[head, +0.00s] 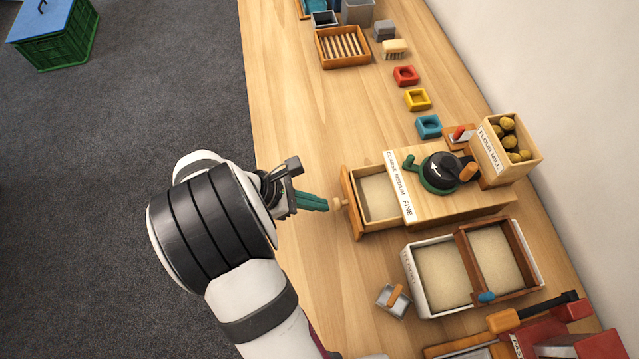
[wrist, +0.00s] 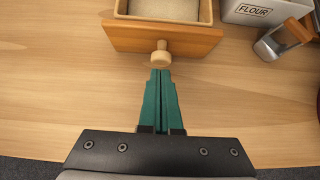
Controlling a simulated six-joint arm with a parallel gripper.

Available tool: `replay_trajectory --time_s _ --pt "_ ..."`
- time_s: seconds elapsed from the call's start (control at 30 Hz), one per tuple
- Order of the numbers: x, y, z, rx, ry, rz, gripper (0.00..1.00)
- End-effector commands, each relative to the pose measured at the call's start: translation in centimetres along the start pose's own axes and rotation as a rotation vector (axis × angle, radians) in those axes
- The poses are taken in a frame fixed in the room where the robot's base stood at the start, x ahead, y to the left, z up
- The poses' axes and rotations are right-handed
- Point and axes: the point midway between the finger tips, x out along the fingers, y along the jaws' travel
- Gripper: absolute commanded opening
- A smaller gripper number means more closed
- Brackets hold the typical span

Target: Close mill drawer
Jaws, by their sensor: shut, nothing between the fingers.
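The mill (head: 450,190) is a wooden box with a dark crank top and a label reading coarse, medium, fine. Its drawer (head: 347,204) is pulled out on the left side and holds pale flour-like powder. In the wrist view the drawer front (wrist: 120,37) has a round wooden knob (wrist: 161,57). My gripper (head: 325,204) has green fingers, shut with nothing between them. The fingertips also show in the wrist view (wrist: 160,72), right in front of the knob. I cannot tell whether they touch it.
A box of chestnuts (head: 484,153) stands behind the mill. Coloured square cups (head: 417,99) line the bench above. Bench left of the drawer is clear.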

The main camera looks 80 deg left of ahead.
Motion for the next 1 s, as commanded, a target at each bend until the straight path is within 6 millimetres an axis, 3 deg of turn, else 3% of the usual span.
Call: replay_trajectory --time_s 0.47,0.8,1.0 --pt "0.7 0.0 0.8 0.001 -0.001 -0.001 0.00" --pt "6.3 0.1 6.7 0.003 -0.001 -0.003 0.00" --pt "8.0 0.1 8.5 0.001 -0.001 -0.001 0.00"
